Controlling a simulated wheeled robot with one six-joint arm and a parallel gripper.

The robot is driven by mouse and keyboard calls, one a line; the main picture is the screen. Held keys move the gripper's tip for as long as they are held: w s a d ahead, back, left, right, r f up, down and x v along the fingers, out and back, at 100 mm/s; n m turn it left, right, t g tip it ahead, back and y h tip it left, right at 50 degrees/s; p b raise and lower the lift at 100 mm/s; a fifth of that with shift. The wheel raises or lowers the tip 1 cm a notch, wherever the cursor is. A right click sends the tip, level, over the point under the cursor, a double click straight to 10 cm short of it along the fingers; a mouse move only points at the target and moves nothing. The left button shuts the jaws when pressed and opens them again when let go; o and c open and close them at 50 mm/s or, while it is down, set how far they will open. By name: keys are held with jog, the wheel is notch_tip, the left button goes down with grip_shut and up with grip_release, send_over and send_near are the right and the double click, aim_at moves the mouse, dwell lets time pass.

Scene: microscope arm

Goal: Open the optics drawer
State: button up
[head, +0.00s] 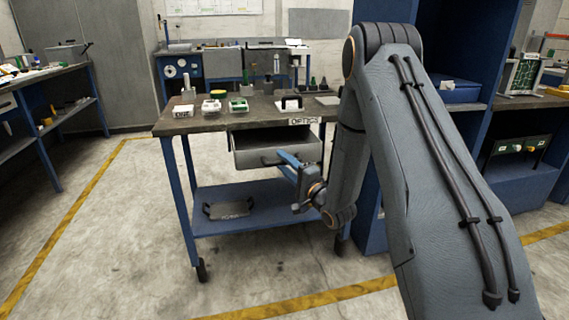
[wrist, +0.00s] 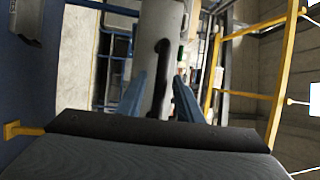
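The grey optics drawer (head: 262,158) is under the worktable's top, below the white OPTICS label (head: 303,121). It stands partly pulled out, with a dark strip of its inside showing above the front. My gripper (head: 282,158) is at the right part of the drawer front, its blue fingers pointing toward it. In the wrist view the grey drawer front (wrist: 152,22) is ahead, with a dark curved handle (wrist: 161,75) on it. The handle lies between the two blue fingers of my gripper (wrist: 159,82), which are apart with gaps on both sides. The handle is hidden in the head view.
A blue shelving unit (head: 440,90) stands close on the right. The floor in front is clear, with yellow lines.

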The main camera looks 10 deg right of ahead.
jog(key=shift+a, duration=0.1)
jog(key=v, duration=0.7)
jog(key=shift+s, duration=0.4)
